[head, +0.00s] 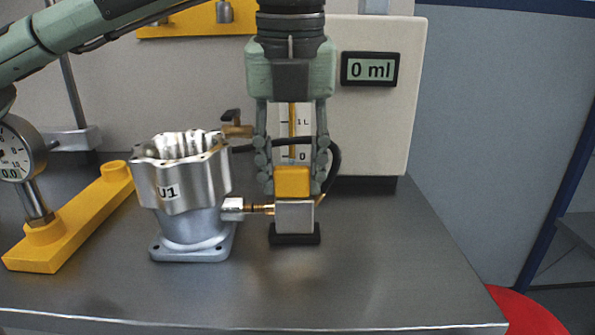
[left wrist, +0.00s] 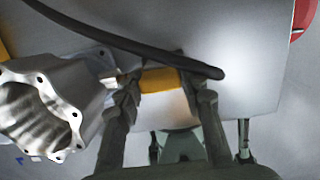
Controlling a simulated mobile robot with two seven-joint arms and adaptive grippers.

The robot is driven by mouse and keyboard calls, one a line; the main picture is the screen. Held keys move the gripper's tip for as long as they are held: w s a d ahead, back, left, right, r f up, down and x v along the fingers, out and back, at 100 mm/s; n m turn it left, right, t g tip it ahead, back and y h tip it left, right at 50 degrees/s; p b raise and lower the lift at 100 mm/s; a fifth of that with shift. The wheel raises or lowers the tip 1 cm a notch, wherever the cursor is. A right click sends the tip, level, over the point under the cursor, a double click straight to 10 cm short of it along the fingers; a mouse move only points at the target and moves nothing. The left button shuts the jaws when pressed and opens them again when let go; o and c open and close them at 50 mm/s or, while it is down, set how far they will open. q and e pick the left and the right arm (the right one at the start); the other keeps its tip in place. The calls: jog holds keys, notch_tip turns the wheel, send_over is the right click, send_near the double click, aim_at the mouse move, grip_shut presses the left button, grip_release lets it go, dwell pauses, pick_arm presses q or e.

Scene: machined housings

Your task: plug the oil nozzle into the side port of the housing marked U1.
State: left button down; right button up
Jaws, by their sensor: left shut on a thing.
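The housing marked U1 (head: 183,190) is a silver ribbed casting standing upright on the bench, with a square side port (head: 232,208) facing right. The oil nozzle (head: 293,182) has a yellow grip over a silver block, with a brass tip pointing left. My left gripper (head: 293,188) points down and is shut on the yellow grip. In the head view the brass tip lines up with the port and reaches its mouth; I cannot tell how deep it sits. The left wrist view shows the yellow grip (left wrist: 160,80) between the fingers and the housing (left wrist: 45,105) at left. My right gripper is not in view.
A black base (head: 294,236) is below the nozzle. A black hose (left wrist: 120,45) crosses near the fingers. A dial gauge (head: 17,150) and yellow stand (head: 75,220) are at left. A panel with a "0 ml" display (head: 370,69) stands behind. The bench's right side is clear.

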pick_arm(q)
jog(key=shift+a+b, duration=0.35)
jog(key=shift+a, duration=0.4)
jog(key=c, duration=0.9)
grip_release()
jog(key=r, duration=0.4)
jog(key=s+r, duration=0.1)
jog(key=r, duration=0.7)
jog(key=shift+s, duration=0.4)
